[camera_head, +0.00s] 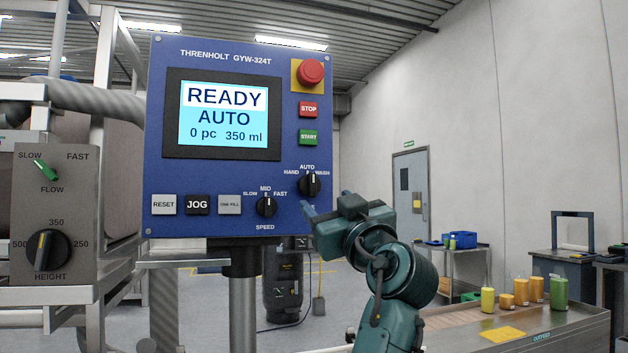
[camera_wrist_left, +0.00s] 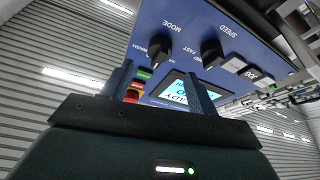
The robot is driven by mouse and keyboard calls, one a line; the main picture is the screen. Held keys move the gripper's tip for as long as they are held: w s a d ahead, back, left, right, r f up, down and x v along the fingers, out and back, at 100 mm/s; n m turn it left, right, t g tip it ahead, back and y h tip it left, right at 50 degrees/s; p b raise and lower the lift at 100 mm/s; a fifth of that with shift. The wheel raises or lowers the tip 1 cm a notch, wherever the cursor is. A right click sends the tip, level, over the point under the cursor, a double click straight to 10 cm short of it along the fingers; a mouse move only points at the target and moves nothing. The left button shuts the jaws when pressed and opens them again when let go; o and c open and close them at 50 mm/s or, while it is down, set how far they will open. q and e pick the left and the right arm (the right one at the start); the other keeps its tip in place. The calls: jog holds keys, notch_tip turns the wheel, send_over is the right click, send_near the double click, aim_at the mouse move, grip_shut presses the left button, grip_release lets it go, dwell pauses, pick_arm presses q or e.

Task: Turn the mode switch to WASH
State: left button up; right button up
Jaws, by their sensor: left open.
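The mode switch (camera_head: 310,185) is a black knob at the lower right of the blue panel, with HAND, AUTO and WASH around it. Its pointer appears to face up to AUTO, and the screen (camera_head: 221,112) reads READY, AUTO. My left gripper (camera_head: 326,204) is open and empty just below and right of the switch. In the left wrist view the switch (camera_wrist_left: 158,47) shows beyond the fingertips, roughly between the two fingers (camera_wrist_left: 160,78). It looks apart from them. My right gripper is in neither view.
The black speed knob (camera_head: 266,206) sits left of the mode switch. The START (camera_head: 308,137) and STOP (camera_head: 308,109) buttons and a red emergency button (camera_head: 311,72) are above it. RESET (camera_head: 164,204) and JOG (camera_head: 198,204) buttons line the lower left. A steel bench (camera_head: 560,325) with bottles stands at right.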

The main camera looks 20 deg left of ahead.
aim_at(315, 191)
pick_arm(q)
jog(key=p+x, duration=0.3)
jog(key=x, duration=0.3)
jog(key=shift+w+a+r, duration=0.1)
jog(key=shift+r, duration=0.15)
jog(key=shift+w+a+p, duration=0.35)
jog(key=shift+w+p, duration=0.15)
jog(key=shift+c, duration=0.3)
jog(key=c, duration=0.9)
